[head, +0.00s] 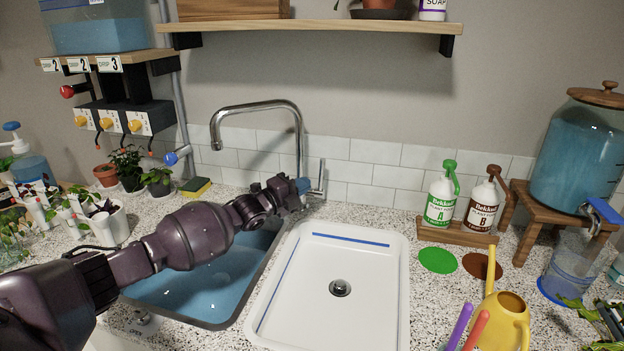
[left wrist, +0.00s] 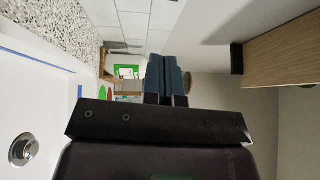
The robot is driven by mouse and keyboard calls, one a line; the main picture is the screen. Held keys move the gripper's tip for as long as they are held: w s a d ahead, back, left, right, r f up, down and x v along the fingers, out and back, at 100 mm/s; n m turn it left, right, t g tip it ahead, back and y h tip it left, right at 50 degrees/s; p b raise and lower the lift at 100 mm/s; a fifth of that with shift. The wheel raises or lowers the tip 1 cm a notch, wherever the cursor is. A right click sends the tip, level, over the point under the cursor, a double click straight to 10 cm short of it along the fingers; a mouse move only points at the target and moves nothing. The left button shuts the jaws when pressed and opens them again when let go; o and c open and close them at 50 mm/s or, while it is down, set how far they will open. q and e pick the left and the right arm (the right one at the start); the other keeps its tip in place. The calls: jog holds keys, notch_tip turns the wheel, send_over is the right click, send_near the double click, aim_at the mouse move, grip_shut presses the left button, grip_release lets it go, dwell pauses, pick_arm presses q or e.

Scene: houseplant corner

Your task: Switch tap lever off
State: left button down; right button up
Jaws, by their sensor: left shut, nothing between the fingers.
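The chrome tap (head: 299,135) rises behind the sinks and its spout curves over to the left. Its upright lever (head: 322,178) stands at the right of the tap base. My left gripper (head: 301,186) is shut and empty, with its blue fingertips just left of the lever. I cannot tell whether they touch it. The gripper hides the lower part of the tap. In the left wrist view the blue fingers (left wrist: 166,78) lie close together, and the lever cannot be made out. No stream shows below the spout. My right gripper is not in view.
The left basin (head: 205,290) holds blue water under my left arm. The white right basin (head: 335,255) is empty with a drain. Bottles A (head: 440,200) and B (head: 480,205) stand to the right. A sponge (head: 196,187) lies left of the tap. A shelf (head: 310,27) hangs above.

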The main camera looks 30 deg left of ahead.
pick_arm(q)
jog(key=shift+r+v, duration=0.15)
jog(key=shift+v, duration=1.15)
jog(key=shift+r+v, duration=0.1)
jog(key=shift+v, duration=1.2)
jog(key=shift+d, duration=0.15)
